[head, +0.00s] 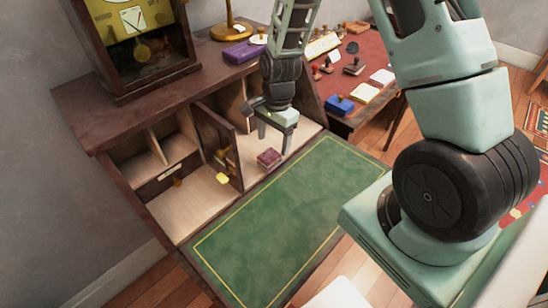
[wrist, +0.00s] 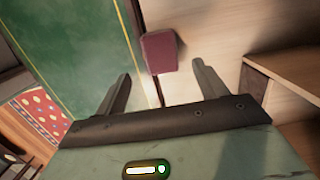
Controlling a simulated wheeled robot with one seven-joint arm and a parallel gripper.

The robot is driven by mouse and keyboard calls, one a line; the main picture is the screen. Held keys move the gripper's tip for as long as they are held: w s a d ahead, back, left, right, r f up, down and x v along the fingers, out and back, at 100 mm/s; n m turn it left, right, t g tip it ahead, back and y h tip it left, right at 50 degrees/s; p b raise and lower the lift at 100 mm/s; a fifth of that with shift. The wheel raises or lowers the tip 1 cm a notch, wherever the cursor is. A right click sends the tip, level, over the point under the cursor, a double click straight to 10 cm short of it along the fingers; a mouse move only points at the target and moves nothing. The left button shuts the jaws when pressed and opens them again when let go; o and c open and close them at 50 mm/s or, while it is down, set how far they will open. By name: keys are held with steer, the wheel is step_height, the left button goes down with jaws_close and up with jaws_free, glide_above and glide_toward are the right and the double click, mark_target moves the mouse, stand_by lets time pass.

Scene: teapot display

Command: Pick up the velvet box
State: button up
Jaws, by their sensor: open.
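The velvet box (head: 268,158) is small and dark red. It lies on the pale wood floor of the desk's open compartment, close to the green writing surface. My gripper (head: 275,140) hangs over the desk close to the box. In the wrist view my gripper (wrist: 165,82) is open, with nothing between its fingers.
The desk has a green writing surface (head: 290,215) that is bare. A small open door (head: 218,145) stands left of the box. A clock (head: 140,45) and purple box (head: 244,51) sit on top. A red-topped table (head: 380,60) with stamps stands behind.

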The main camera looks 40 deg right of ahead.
mark_target(270, 155)
steer(key=shift+w+a+f, duration=0.1)
steer(key=shift+a+f, duration=0.1)
steer(key=shift+f, duration=0.35)
steer(key=f, duration=0.2)
steer(key=a+f, duration=0.1)
steer(key=f, duration=0.2)
steer(key=shift+p, duration=0.3)
steer(key=c, duration=1.1)
